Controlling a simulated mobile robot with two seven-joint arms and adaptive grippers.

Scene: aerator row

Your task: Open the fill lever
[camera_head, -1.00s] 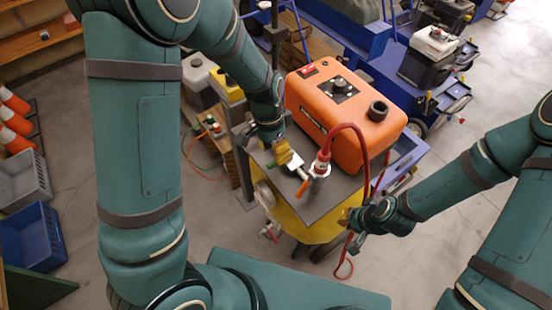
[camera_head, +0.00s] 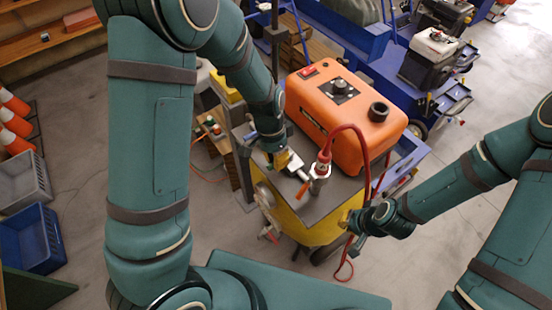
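A metal valve (camera_head: 319,178) with a red top stands on the grey deck of the yellow cart (camera_head: 315,232). A short orange lever handle (camera_head: 302,190) is at its left side and points down-left in the picture. I take it for the fill lever. My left gripper (camera_head: 287,163) is just left of and above the valve, close to the lever. The arm partly hides its fingers, and I cannot tell its opening or whether it touches the lever. My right gripper (camera_head: 350,231) is at the cart's right front edge, away from the lever. Its fingers look apart and empty.
An orange machine (camera_head: 345,125) with a red hose (camera_head: 349,126) fills the deck's back. A small red-handled tap (camera_head: 269,235) sticks out of the cart's front left. Blue carts (camera_head: 400,75) stand behind. A blue crate (camera_head: 30,240) is at left.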

